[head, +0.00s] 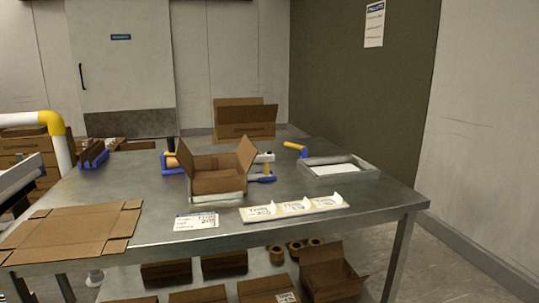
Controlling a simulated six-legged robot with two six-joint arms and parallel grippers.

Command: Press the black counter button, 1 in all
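I cannot make out a black counter button for certain in the head view. A small dark upright shape (171,145) stands at the left of the open carton, by an orange and blue item, and is too small to identify. A small white item with a dark patch (264,157) sits just behind the carton's right side, also too small to identify. Neither of my grippers is in view.
A steel table (350,212) carries an open carton (216,182), flat cardboard (72,232), a label sheet (196,221), a label strip (293,208) and a grey tray (334,168). Cartons and tape rolls (276,254) lie below. A yellow-white rail (58,140) stands left.

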